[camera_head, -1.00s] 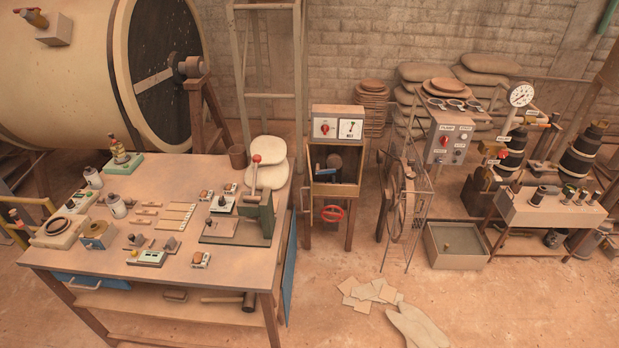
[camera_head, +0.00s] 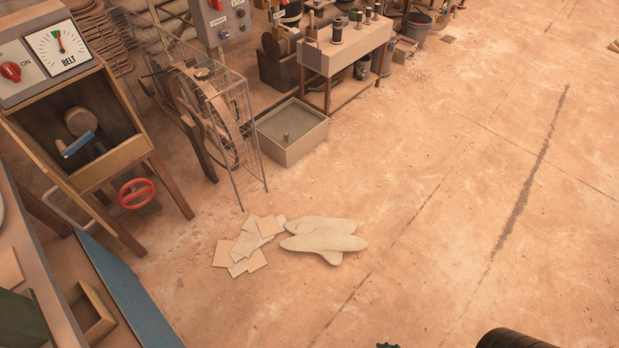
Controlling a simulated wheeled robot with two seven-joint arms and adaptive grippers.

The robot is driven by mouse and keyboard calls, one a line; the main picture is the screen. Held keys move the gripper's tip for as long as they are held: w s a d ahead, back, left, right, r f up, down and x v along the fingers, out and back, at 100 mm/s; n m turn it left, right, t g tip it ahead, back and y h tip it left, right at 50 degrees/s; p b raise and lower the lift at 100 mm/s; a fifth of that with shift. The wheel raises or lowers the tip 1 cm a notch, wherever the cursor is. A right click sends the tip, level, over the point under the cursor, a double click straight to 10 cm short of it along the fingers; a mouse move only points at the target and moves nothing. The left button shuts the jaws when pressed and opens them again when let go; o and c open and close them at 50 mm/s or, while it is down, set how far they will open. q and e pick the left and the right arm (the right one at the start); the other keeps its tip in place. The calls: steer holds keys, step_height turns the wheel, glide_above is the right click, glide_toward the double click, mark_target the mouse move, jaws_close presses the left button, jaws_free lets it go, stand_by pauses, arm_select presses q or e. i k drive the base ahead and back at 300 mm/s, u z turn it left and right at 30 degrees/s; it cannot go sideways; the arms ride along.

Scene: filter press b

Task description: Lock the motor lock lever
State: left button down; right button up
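A wooden motor box stands at the left under the panel with the belt gauge (camera_head: 62,44). Inside its open front is a blue-handled lever (camera_head: 78,145), tilted, beside a round brown motor part (camera_head: 80,121). I cannot tell for certain whether this is the motor lock lever or what position it is in. A red handwheel (camera_head: 137,193) sits low at the box's right front. My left gripper is not in view. A small dark tip (camera_head: 388,345) at the bottom edge may be part of my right gripper; its fingers cannot be made out. Nothing touches the box.
A workbench edge and a blue panel (camera_head: 128,290) lie at lower left, close to the box. A caged wheel (camera_head: 215,120) stands right of the box, then a square tub (camera_head: 291,131). Loose sheets (camera_head: 245,247) and pale sacks (camera_head: 325,241) lie on the floor.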

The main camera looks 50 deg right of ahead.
mark_target(64, 152)
steer(key=u, duration=0.05)
steer(key=k, duration=0.5)
steer(key=z, duration=0.8)
steer(key=i, duration=0.95)
steer(key=z, duration=0.4)
steer(key=i, duration=0.8)
steer(key=u, duration=0.75)
steer(key=i, duration=0.65)
steer(key=u, duration=0.45)
